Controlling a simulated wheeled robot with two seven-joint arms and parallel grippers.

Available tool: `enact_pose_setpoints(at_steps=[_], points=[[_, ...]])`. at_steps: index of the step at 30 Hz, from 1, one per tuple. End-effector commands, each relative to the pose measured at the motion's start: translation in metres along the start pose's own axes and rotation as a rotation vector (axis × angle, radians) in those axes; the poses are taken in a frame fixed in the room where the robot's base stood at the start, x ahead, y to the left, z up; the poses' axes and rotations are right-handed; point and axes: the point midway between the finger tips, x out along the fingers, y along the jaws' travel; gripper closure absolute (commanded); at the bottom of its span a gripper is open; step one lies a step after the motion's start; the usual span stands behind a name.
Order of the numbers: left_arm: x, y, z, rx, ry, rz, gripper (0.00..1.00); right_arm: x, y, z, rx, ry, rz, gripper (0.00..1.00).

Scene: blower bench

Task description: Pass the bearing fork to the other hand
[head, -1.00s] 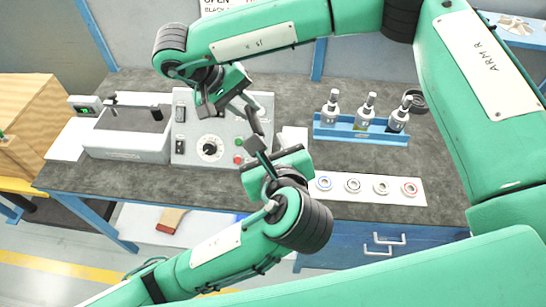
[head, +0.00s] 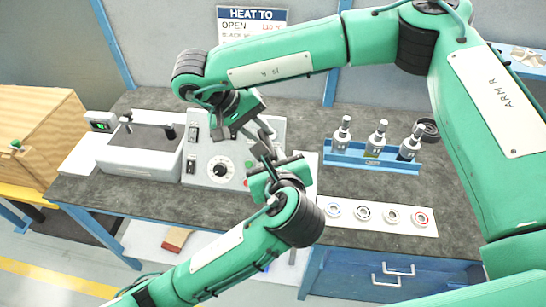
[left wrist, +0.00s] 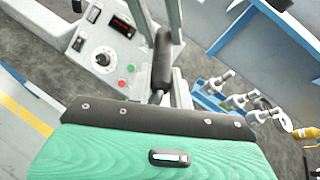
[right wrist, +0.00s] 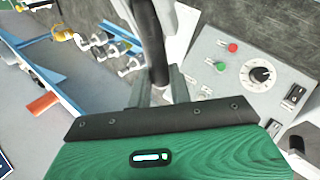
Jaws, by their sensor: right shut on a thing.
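The bearing fork has a dark handle and a pale metal part. Its handle (head: 268,147) is between my two grippers in the head view and also shows in the left wrist view (left wrist: 162,62) and right wrist view (right wrist: 148,32). My right gripper (head: 243,117), coming from above, is shut on the fork. My left gripper (head: 266,164), coming from below, looks open, with its fingertips close to the handle. Whether they touch it is hidden. The grippers cover much of the fork.
A grey control box (head: 202,155) with knob and buttons stands close behind the grippers. Left of it is a heater unit (head: 140,155). A blue rack (head: 345,157) holds three metal tools at right. A white strip (head: 350,228) carries several bearing rings. The bench's right front is otherwise clear.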

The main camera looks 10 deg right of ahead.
Motion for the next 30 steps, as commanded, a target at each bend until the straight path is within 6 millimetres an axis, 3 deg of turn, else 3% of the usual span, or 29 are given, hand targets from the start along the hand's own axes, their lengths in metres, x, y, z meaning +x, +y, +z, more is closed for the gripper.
enact_pose_setpoints(at_steps=[2, 3, 6, 7, 15, 19, 30], points=[[-0.001, -0.002, 0.0, 0.0, 0.0, -0.007, 1.0, -0.002, -0.002, 0.001, -0.002, 0.001, -0.005, 1.0], [-0.001, -0.003, 0.001, 0.0, -0.001, -0.008, 1.0, -0.002, -0.002, 0.001, -0.003, 0.001, -0.005, 0.76], [-0.001, -0.003, 0.001, 0.0, -0.001, -0.009, 1.0, -0.002, -0.002, 0.001, -0.003, 0.002, -0.005, 0.56], [-0.001, -0.002, 0.001, 0.0, -0.001, -0.008, 1.0, -0.002, -0.002, 0.001, -0.003, 0.001, -0.005, 0.54], [-0.001, -0.002, 0.001, 0.0, -0.001, -0.006, 1.0, -0.002, -0.002, 0.001, -0.002, 0.001, -0.004, 0.54], [-0.001, -0.002, 0.001, 0.0, -0.001, -0.006, 1.0, -0.012, -0.002, 0.0, -0.002, 0.003, -0.005, 0.54], [-0.001, -0.002, 0.0, 0.0, -0.001, -0.006, 1.0, -0.087, -0.002, 0.0, -0.002, 0.004, -0.005, 0.54]])
